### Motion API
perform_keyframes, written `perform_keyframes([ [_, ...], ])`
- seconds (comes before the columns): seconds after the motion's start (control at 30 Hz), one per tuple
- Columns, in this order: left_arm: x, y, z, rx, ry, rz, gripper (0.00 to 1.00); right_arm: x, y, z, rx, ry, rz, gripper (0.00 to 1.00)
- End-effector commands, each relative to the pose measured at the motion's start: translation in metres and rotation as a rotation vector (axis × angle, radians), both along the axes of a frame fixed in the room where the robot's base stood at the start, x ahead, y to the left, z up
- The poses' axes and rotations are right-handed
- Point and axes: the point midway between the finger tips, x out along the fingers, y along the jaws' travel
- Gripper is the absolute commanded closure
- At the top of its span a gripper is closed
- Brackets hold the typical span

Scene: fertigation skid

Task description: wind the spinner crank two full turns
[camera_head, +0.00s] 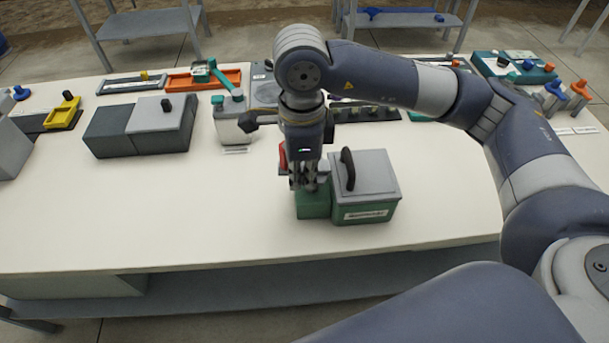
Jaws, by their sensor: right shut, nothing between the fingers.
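My right gripper (308,184) points straight down, shut and empty, over the left part of a green box unit (362,212) near the front of the table. The unit has a grey lid (374,166) with a black upright handle (347,169) and a white label on its front. A lower green block (313,207) adjoins it on the left, and a red part shows beside the fingers. I cannot tell which part is the spinner crank; my gripper and wrist hide some of this area. I cannot tell whether the fingertips touch the block. My left gripper is out of view.
A white canister with a green top (233,124) stands left of my wrist. A grey box (160,127) with a black knob is further left. An orange tray (203,80) and other devices line the back. The front left tabletop (150,220) is clear.

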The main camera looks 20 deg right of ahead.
Motion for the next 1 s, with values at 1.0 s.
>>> perform_keyframes([
  [1.0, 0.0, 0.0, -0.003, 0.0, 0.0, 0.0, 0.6, 0.008, 0.005, 0.066, 0.003, -0.007, 0.0, 0.78],
])
